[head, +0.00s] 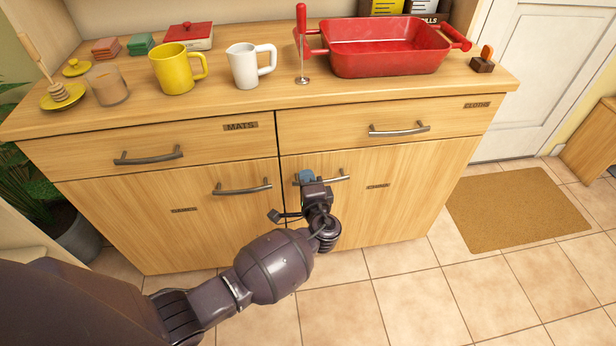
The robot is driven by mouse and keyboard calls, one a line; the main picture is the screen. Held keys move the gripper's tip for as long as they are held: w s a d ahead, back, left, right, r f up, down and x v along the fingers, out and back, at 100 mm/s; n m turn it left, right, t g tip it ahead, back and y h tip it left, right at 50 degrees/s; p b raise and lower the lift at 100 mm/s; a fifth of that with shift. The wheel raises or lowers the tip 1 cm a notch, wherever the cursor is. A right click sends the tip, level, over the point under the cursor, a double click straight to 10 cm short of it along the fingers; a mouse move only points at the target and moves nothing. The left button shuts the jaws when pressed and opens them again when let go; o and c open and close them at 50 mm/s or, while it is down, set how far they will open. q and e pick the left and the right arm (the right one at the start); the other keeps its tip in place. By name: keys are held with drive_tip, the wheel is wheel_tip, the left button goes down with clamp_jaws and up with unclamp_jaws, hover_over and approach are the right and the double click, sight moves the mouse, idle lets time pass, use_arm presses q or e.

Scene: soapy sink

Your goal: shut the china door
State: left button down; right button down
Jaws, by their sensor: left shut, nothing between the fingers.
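The wooden cabinet has two lower doors, a left door (150,237) and a right door (400,212). Each has a small dark label, too small to read, so I cannot tell which is the china door. Both doors look flush with the cabinet front. The left door has a bar handle (243,190) near its upper right, and the right door has one (338,178) near its upper left. My left gripper (304,177) is shut and empty at the left end of the right door's handle, partly covering it. I cannot tell whether they touch. My right gripper is out of view.
Above are two shut drawers, MATS (65,157) and CLOTHS (455,118). The countertop holds a yellow mug (174,72), a white mug (243,68) and a red basin (385,55). A brown doormat (515,210) lies at right. The tiled floor before the cabinet is clear.

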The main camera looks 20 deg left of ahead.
use_arm(q)
drive_tip(key=p+v, duration=0.1)
drive_tip(key=v, duration=0.9)
drive_tip(key=shift+s+a, duration=0.2)
drive_tip(key=shift+s, duration=0.1)
